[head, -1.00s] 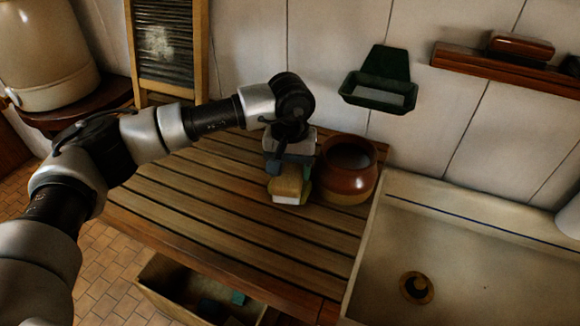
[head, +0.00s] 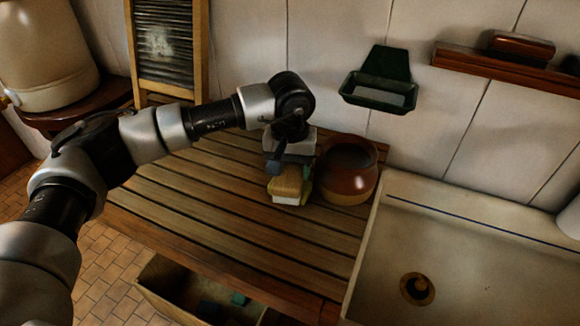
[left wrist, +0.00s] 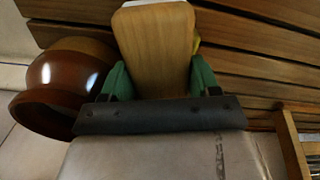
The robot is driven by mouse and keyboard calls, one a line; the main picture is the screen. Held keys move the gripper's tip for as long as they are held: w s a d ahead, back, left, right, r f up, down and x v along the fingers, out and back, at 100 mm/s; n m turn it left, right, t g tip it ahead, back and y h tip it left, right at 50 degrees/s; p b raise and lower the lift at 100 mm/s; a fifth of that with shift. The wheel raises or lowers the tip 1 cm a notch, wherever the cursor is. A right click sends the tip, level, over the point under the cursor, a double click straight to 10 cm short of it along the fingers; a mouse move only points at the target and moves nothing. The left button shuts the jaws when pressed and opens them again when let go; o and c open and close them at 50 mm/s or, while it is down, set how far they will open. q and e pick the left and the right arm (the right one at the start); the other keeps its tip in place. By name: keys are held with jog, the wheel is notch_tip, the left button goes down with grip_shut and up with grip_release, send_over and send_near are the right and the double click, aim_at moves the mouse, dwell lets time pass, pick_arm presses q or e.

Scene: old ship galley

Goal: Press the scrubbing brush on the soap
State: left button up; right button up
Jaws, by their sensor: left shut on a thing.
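The scrubbing brush (head: 287,183) has a wooden back and a white underside, seen low over the slatted counter. My left gripper (head: 289,165) is shut on it from above. In the left wrist view, the brush's wooden back (left wrist: 155,45) stands between my two green fingertips. A small yellowish thing (head: 307,188) shows at the brush's right edge, mostly hidden behind it; I cannot tell whether it is the soap or whether the brush touches it. A dark green wall dish (head: 372,103) holds something pale. My right gripper is not in view.
A round brown pot (head: 347,186) stands close to the right of my left gripper. The slatted counter (head: 220,205) is clear to the left and front. A pale sink (head: 470,255) lies to the right, and a washboard (head: 165,45) stands at the back left.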

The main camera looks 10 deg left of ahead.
aim_at(290, 167)
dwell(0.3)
pick_arm(q)
jog(key=shift+r+p, duration=1.25)
jog(key=shift+r, duration=2.25)
jog(key=shift+m, duration=0.4)
jog(key=s+a+f, duration=0.2)
jog(key=s, duration=0.1)
jog(key=s+a+f, duration=0.2)
jog(key=s+a, duration=0.1)
jog(key=s, duration=0.1)
jog(key=s+a+f+b, duration=0.1)
jog(key=s+a+f, duration=0.1)
jog(key=s+a, duration=0.1)
jog(key=shift+s+f, duration=0.2)
jog(key=shift+s, duration=0.3)
jog(key=shift+s+f, duration=0.1)
jog(key=shift+s, duration=0.4)
